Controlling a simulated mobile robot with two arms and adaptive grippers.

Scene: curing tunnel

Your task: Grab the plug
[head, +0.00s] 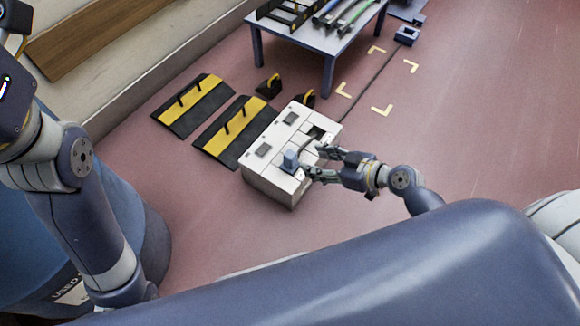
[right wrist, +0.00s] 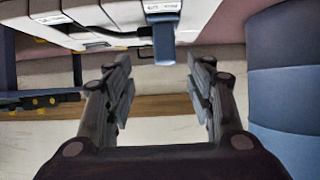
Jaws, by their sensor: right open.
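The blue plug (head: 290,160) stands upright on the top face of a white box (head: 268,186) on the floor. My right gripper (head: 314,162) is open and empty, its fingers pointing left toward the plug from the box's right side. In the right wrist view the plug (right wrist: 164,38) hangs from the upper edge, centred ahead of the open fingers (right wrist: 160,62). I see no finger touching it; the exact gap is hard to judge. A dark cord (right wrist: 110,33) runs beside it. My left arm is at the left edge of the head view; its fingers do not show.
Black-and-yellow ramps (head: 193,103) lie left of the box. A blue table (head: 328,50) with tools stands behind. A thin cable crosses the floor to a blue block (head: 406,36). Yellow corner marks (head: 382,110) lie on open red floor at the right.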

